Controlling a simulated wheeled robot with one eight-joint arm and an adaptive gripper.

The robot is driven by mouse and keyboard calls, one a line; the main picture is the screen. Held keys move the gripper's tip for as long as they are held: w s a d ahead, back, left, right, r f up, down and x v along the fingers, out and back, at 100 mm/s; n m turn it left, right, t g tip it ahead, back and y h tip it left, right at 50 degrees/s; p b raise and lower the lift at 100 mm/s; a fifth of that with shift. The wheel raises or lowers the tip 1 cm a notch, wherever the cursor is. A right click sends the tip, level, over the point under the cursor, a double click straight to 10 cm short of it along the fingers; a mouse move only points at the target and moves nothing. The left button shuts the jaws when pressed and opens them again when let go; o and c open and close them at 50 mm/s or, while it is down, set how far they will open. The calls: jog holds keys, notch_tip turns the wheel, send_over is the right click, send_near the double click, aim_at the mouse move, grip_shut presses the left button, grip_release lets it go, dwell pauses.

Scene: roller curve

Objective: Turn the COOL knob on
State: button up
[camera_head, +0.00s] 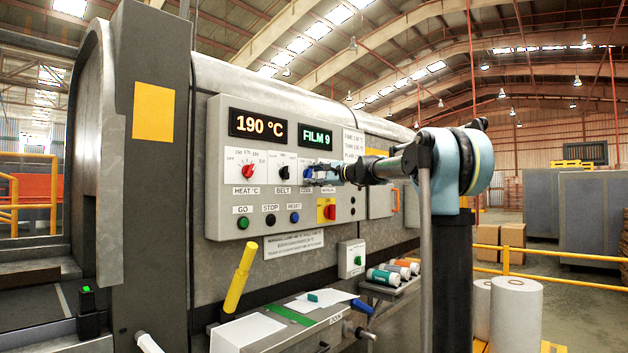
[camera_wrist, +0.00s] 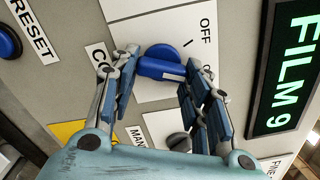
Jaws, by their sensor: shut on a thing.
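The COOL knob (camera_wrist: 160,64) is blue, on a white plate in the wrist view. The word OFF and a black tick mark are printed beside it. Its label is partly covered by a finger, with only the first letters showing. My gripper (camera_wrist: 160,75) has one finger on each side of the knob's handle and is shut on it. In the head view my gripper (camera_head: 318,172) is at the panel, right of the black BELT knob, and mostly hides the COOL knob.
The grey control panel (camera_head: 222,170) holds the red HEAT knob (camera_head: 247,171), the BELT knob (camera_head: 284,173), GO, STOP and RESET buttons (camera_head: 294,217), and a red-and-yellow switch (camera_head: 327,211) just below my gripper. Displays (camera_head: 258,125) read 190 °C and FILM 9.

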jog(key=o, duration=1.1)
jog(key=shift+w+f, duration=0.1)
jog(key=shift+f, duration=0.05)
jog(key=shift+c, duration=0.2)
jog(key=v, duration=1.2)
